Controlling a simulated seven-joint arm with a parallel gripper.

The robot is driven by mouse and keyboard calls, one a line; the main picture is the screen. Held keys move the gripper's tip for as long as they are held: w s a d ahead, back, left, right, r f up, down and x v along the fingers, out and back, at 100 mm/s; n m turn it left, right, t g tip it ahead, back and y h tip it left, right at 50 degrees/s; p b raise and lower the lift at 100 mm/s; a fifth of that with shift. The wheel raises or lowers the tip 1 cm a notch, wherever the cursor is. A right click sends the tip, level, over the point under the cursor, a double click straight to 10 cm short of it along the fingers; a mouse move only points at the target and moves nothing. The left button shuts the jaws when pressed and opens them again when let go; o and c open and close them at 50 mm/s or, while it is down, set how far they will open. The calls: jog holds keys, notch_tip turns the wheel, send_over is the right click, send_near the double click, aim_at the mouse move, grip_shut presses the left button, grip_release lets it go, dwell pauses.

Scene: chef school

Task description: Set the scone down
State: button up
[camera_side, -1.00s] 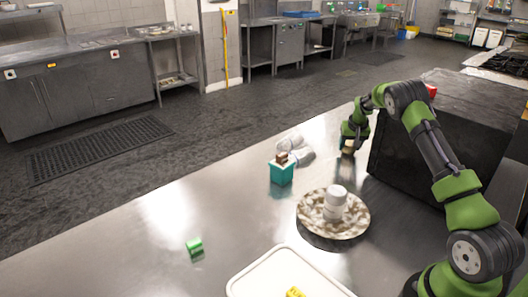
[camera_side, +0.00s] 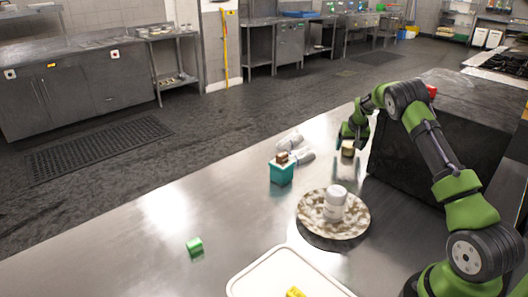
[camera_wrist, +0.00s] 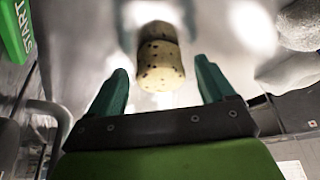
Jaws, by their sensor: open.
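The scone (camera_side: 348,148), pale with dark specks, stands on the steel counter near the dark box. It shows close up in the wrist view (camera_wrist: 161,66), with a blurred reflection beside it. My gripper (camera_side: 354,132) is just above and beside the scone in the side view. In the wrist view my gripper (camera_wrist: 161,72) is open, its two green fingers apart on either side of the scone, with visible gaps. The scone lies mostly beyond the fingertips and I see no finger touching it.
A teal container (camera_side: 281,174) with brown pieces and some whitish lumps (camera_side: 301,156) are left of the scone. A speckled plate (camera_side: 310,222) bearing a white jar (camera_side: 335,200) is in front. The dark box (camera_side: 400,160) stands close right. The counter's left part is clear around a green block (camera_side: 194,245).

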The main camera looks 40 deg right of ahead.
aim_at(350, 147)
jog(key=r, duration=0.9)
jog(key=shift+s+a+r, duration=0.2)
jog(key=shift+s+a, duration=0.15)
jog(key=shift+a, duration=0.05)
jog(key=s+a+r+n+t+y, duration=0.1)
jog(key=s+a+r, duration=0.1)
jog(key=a+r, duration=0.5)
jog(key=s+a+r+t+y, duration=0.1)
jog(key=s+a+r, duration=0.2)
jog(key=a, duration=0.7)
jog(key=s+a+r+n+t+y, duration=0.1)
jog(key=s+a+r, duration=0.1)
jog(key=a+r, duration=0.55)
jog(key=s+a+f+n+t+y, duration=0.1)
jog(key=s+a+f+n+y, duration=0.1)
jog(key=s+a, duration=1.5)
notch_tip(350, 147, down, 2)
jog(key=shift+s+n, duration=0.15)
jog(key=shift+n, duration=0.35)
